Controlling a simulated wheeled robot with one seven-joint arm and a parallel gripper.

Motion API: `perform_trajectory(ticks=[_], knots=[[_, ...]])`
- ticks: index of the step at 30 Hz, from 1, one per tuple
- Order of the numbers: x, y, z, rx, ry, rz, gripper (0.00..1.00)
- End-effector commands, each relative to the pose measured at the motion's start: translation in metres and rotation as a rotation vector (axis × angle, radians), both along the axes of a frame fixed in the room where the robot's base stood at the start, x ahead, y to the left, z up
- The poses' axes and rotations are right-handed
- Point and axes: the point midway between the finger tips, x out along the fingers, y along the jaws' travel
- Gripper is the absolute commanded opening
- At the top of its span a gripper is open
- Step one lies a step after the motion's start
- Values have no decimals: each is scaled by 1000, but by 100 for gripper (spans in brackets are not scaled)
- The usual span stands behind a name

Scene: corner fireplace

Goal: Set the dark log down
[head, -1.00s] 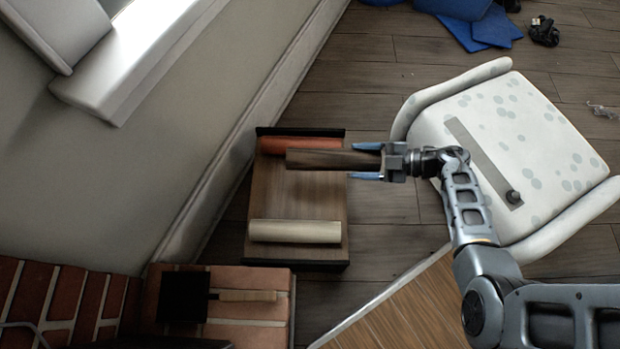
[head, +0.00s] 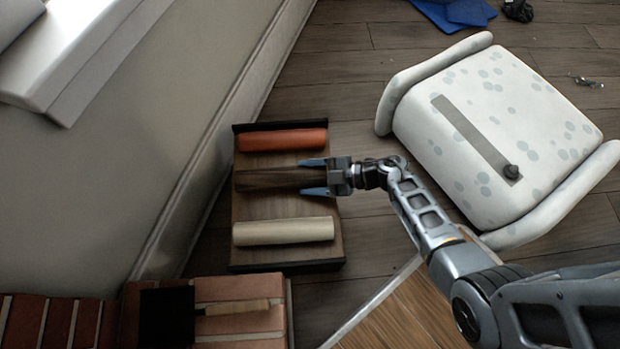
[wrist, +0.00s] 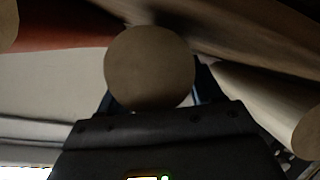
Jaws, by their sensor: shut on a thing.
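The dark log (head: 265,180) lies lengthwise across the middle of a wooden tray (head: 285,207) in the head view. A red log (head: 283,140) is on its far side and a pale log (head: 284,231) on its near side, with gaps between. My gripper (head: 313,177) is shut on the dark log's right end, its blue fingers on either side. I cannot tell whether the log touches the tray floor. In the wrist view, the log's round end (wrist: 150,68) faces the camera; the red log (wrist: 65,38) and pale log (wrist: 262,95) show beside it.
A wall and skirting run along the left of the tray. A brick hearth (head: 245,318) with a dark-headed, wooden-handled tool (head: 235,308) is at the near side. A white spotted seat (head: 500,130) stands at the right.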

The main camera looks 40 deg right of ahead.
Motion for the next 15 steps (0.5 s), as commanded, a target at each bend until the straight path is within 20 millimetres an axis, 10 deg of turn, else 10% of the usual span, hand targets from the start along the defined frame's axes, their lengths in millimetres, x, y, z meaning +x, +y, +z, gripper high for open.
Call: perform_trajectory(ticks=[7, 8, 15], knots=[[1, 0, -4, 0, -2, 0, 7], [0, 0, -5, -1, 0, 0, 67], [0, 0, -5, -1, -1, 0, 90]])
